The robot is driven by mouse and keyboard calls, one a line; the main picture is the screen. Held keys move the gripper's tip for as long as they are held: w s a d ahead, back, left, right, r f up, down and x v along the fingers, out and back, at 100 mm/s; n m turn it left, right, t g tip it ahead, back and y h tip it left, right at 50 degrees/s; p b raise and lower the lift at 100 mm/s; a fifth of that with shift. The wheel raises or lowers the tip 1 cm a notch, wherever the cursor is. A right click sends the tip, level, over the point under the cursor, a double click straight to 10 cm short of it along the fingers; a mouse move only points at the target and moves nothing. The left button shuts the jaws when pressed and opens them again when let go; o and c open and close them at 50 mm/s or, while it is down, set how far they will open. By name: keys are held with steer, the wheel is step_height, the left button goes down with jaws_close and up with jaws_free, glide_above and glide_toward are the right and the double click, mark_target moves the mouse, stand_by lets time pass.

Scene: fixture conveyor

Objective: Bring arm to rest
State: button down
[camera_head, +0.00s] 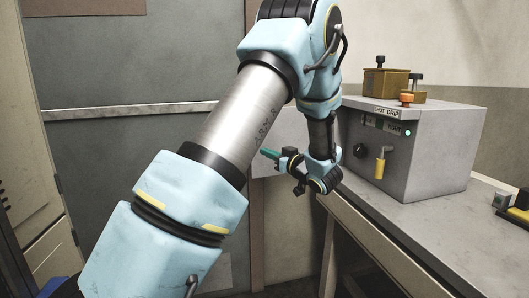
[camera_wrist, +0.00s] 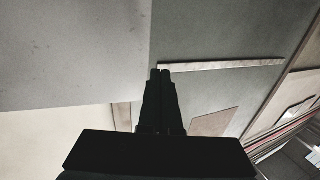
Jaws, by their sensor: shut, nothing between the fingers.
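My arm is light blue with a bare metal section and crosses the head view from lower left to upper middle, then bends down. My gripper (camera_head: 270,154) hangs at the end of the arm, left of the grey box on the bench, and points left in the head view. In the wrist view my gripper (camera_wrist: 160,72) shows as two dark fingers side by side, shut with nothing between them. It touches nothing that I can see.
A grey metal box (camera_head: 440,150) with a green light and a yellow handle stands on the bench (camera_head: 400,235) at right. Brass-coloured blocks (camera_head: 385,82) sit on it. A wall panel (camera_head: 120,70) with a pale rail is behind my arm. A beige cabinet (camera_head: 35,200) stands at left.

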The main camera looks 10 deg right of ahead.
steer(key=s+a+f+m+g+h, duration=0.3)
steer(key=s+a+f+g+h, duration=0.35)
steer(key=s, duration=0.65)
steer(key=s+a+f+m+g+h, duration=0.35)
steer(key=s+a+g, duration=0.45)
steer(key=s+a, duration=0.4)
step_height(320, 180, up, 13)
steer(key=s+y+p, duration=0.1)
steer(key=p, duration=1)
steer(key=shift+d+p, duration=0.15)
steer(key=shift+p, duration=0.15)
